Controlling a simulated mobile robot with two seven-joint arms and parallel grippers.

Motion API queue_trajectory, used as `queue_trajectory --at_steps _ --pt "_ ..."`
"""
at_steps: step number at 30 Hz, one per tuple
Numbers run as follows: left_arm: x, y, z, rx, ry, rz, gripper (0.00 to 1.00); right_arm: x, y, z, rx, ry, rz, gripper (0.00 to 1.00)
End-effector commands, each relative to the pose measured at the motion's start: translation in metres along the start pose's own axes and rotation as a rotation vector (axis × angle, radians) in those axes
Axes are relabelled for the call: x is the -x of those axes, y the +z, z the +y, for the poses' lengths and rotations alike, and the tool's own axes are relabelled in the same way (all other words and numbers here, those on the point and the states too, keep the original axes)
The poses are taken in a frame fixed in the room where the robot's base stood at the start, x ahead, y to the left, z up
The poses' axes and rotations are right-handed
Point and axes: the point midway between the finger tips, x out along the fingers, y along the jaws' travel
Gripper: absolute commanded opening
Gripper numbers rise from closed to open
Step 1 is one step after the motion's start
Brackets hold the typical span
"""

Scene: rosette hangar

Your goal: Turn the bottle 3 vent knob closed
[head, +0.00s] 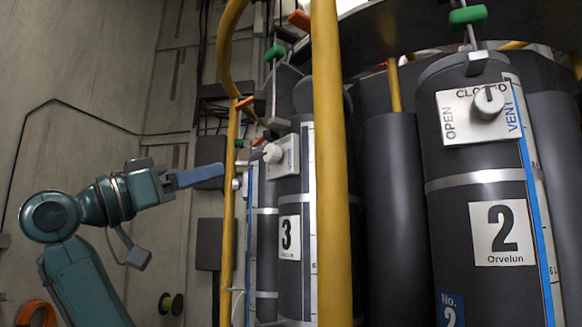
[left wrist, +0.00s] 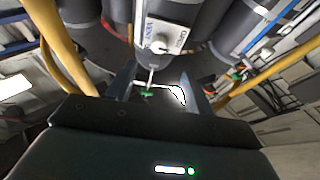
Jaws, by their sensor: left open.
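Bottle 3 (head: 290,262) is a dark cylinder with a white "3" label, partly hidden behind a yellow post. Near its top is a white plate (head: 291,152) with the round pale vent knob (head: 272,153). The knob also shows in the left wrist view (left wrist: 158,46), on a plate with lettering that reads "VENT" on one side. Its pointer setting is too small to tell. My left gripper (head: 221,171) is open and empty, left of the knob and apart from it. In the left wrist view the knob lies beyond the gap between the fingers (left wrist: 156,74). My right gripper is out of view.
A green-ended lever (left wrist: 147,93) shows near my fingers.

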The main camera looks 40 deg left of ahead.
Motion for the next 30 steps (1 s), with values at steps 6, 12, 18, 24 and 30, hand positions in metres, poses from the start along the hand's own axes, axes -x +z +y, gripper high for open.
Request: queue_trajectory --at_steps 6,12,18,24,30 --pt "-0.017 -0.004 0.001 0.003 0.006 0.004 0.52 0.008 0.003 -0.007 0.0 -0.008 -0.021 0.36" --pt "-0.059 -0.005 0.001 0.004 0.007 0.001 0.52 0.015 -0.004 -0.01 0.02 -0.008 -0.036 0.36" --pt "-0.099 -0.005 0.001 0.004 0.006 0.002 0.52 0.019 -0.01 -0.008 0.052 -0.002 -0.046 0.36" --pt "-0.123 -0.004 0.0 0.002 0.004 0.004 0.52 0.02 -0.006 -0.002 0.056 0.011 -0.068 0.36" --pt "-0.131 -0.003 0.0 0.0 0.003 0.004 0.52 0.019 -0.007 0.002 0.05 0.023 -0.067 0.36"
